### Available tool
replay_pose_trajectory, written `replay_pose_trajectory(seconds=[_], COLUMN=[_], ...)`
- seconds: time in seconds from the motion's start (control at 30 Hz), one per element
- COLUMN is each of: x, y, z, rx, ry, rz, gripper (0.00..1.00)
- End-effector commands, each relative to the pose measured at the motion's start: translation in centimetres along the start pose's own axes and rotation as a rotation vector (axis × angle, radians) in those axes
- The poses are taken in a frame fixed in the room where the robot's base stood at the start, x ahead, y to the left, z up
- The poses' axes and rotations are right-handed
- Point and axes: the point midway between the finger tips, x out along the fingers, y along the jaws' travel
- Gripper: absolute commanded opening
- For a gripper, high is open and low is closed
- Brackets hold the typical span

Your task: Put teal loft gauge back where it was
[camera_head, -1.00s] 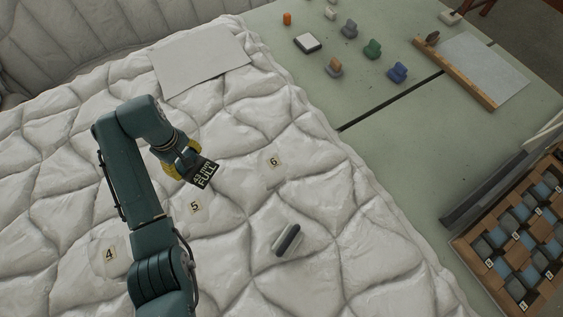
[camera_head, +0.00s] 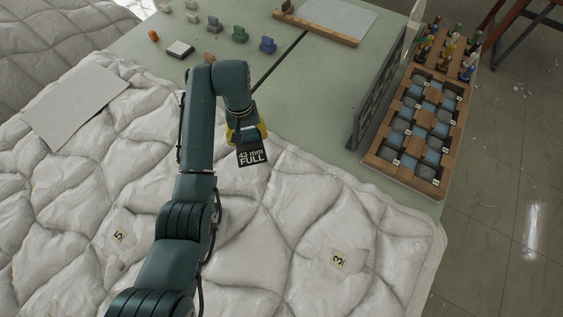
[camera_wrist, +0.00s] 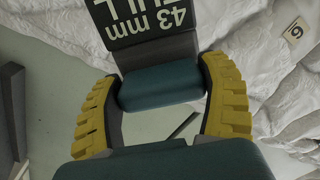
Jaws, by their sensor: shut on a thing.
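The teal loft gauge has a dark label plate (camera_head: 253,158) reading "43 mm FULL". In the wrist view its teal body (camera_wrist: 160,88) sits between the yellow ribbed fingers, with the dark plate (camera_wrist: 145,20) beyond it. My gripper (camera_head: 248,136) is shut on the gauge and holds it over the duvet's edge by the green table. The fingertips also show in the wrist view (camera_wrist: 163,108). The white quilted duvet (camera_head: 290,220) bears number cards 5 (camera_head: 119,236) and 3 (camera_head: 339,260). Card 6 (camera_wrist: 296,30) shows in the wrist view.
The green table (camera_head: 325,110) holds several small coloured blocks, a white-topped block (camera_head: 180,49) and a wooden-edged board (camera_head: 318,28). A dark upright panel (camera_head: 377,90) stands at its right side. A compartmented wooden box (camera_head: 408,178) lies farther right. A pale sheet (camera_head: 75,108) lies on the duvet.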

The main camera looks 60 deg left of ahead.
Motion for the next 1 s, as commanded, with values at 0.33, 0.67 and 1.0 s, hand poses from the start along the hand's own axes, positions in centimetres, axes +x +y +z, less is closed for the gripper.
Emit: replay_pose_trajectory(seconds=[0.33, 0.67, 1.0], x=[5.7, 9.8, 10.1], y=[0.0, 0.0, 0.0], z=[-0.1, -0.2, -0.1], rx=[0.004, 0.003, 0.003], ry=[0.004, 0.005, 0.004], rz=[0.001, 0.002, 0.002], gripper=[0.38, 0.38, 0.38])
